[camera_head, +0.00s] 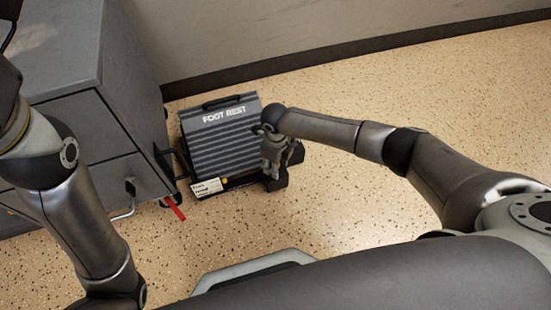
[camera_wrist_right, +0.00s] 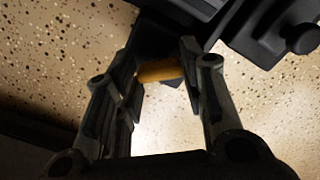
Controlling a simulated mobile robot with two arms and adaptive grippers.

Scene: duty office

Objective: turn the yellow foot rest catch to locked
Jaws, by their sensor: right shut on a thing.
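The dark grey ribbed foot rest (camera_head: 222,140), lettered FOOT REST, stands tilted on the floor beside the cabinet. My right gripper (camera_head: 274,158) is at its right side, pointing down. In the right wrist view the yellow catch (camera_wrist_right: 160,72) lies between the two fingertips of my right gripper (camera_wrist_right: 162,66), which is shut on it. The catch's ends are partly hidden by the fingers, and its angle against any locked mark cannot be read. In the head view my right gripper hides the catch. My left arm shows at the left, but its gripper is out of view.
A grey drawer cabinet (camera_head: 122,135) stands close to the left of the foot rest. A small label card (camera_head: 206,187) is at the foot rest's lower front. A red strip (camera_head: 175,207) lies low by the cabinet. The speckled floor (camera_head: 380,90) is clear to the right.

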